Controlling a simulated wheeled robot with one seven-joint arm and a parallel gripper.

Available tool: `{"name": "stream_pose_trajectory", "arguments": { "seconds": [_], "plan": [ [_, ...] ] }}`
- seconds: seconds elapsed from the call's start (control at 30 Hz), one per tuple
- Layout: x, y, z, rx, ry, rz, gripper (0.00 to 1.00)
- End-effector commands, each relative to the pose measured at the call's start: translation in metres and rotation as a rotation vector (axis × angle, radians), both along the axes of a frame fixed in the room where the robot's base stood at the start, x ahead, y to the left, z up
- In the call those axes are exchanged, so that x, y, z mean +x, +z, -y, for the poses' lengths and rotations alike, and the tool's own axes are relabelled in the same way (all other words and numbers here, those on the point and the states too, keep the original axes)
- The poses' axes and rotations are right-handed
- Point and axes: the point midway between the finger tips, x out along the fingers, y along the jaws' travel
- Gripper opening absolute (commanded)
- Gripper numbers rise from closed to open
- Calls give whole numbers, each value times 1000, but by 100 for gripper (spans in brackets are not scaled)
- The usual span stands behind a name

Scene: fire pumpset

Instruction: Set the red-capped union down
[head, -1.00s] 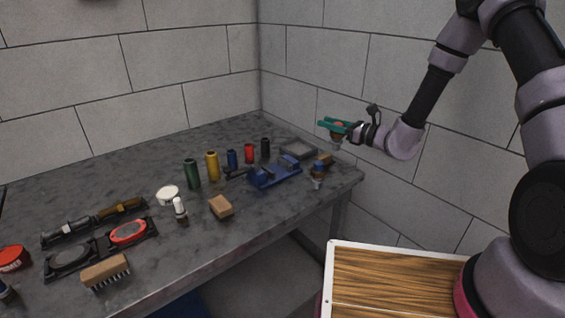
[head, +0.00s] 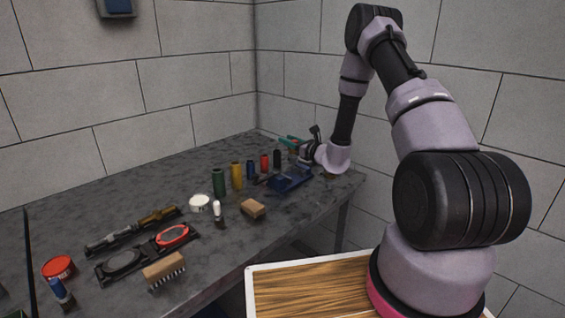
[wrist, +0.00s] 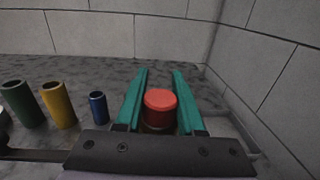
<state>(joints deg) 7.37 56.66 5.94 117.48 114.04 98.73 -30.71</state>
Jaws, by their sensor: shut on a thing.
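My gripper (head: 292,143) is over the far right corner of the bench in the head view. Its green fingers show clearly in the wrist view (wrist: 162,85), shut on the red-capped union (wrist: 160,104). The round red cap sits between the fingers, facing the wrist camera. A grey tray rim (wrist: 247,140) shows to the right of the fingers.
Green (head: 219,183), yellow (head: 237,176), blue, red and black cylinders stand left of my gripper. A blue vise-like tool (head: 290,180) lies in front. Brushes, a red tin (head: 58,267) and other tools occupy the nearer bench. Walls close in the corner behind.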

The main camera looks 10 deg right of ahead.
Motion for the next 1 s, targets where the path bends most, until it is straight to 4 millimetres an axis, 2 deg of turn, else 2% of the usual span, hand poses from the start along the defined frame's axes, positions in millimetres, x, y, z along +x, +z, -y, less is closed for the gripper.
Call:
{"name": "stream_pose_trajectory", "arguments": {
  "seconds": [0.27,0.5,0.87,0.9,0.97,1.0],
  "plan": [
    [0,-24,-1,1,2,1,0],
    [0,-55,-1,0,3,2,0],
    [0,-59,-1,1,3,3,0],
    [0,-60,-1,1,3,1,45],
    [0,-60,-1,0,3,1,68],
    [0,-60,-1,0,3,1,68]
  ]
}}
